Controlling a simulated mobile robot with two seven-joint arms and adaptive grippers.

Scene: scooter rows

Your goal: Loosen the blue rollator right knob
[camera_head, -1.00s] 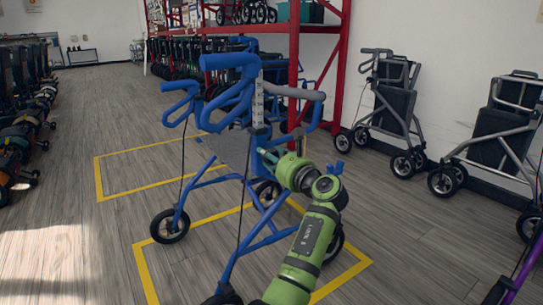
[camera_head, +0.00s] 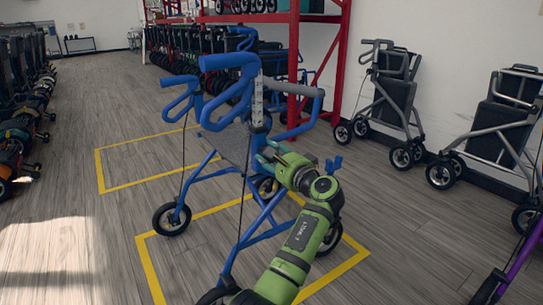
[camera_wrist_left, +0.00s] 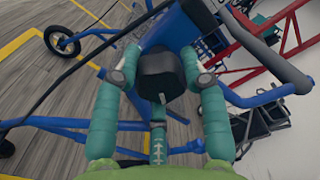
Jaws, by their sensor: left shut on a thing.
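The blue rollator (camera_head: 240,92) stands upright within yellow floor lines, in the middle of the head view. My left gripper (camera_head: 262,152) is at its upright tube, below the grey-topped handle. In the left wrist view, a black knob (camera_wrist_left: 160,75) sits on the blue frame (camera_wrist_left: 172,28) between the two green fingers of that gripper (camera_wrist_left: 162,80). The fingers are shut on the knob, one on each side. In the head view the gripper hides the knob. My right gripper does not show.
A blue winged piece (camera_head: 334,163) shows just beyond my wrist; I cannot tell what it belongs to. A red rack (camera_head: 293,75) stands behind. Grey rollators (camera_head: 390,95) line the right wall. Part of a purple frame (camera_head: 522,262) is at lower right.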

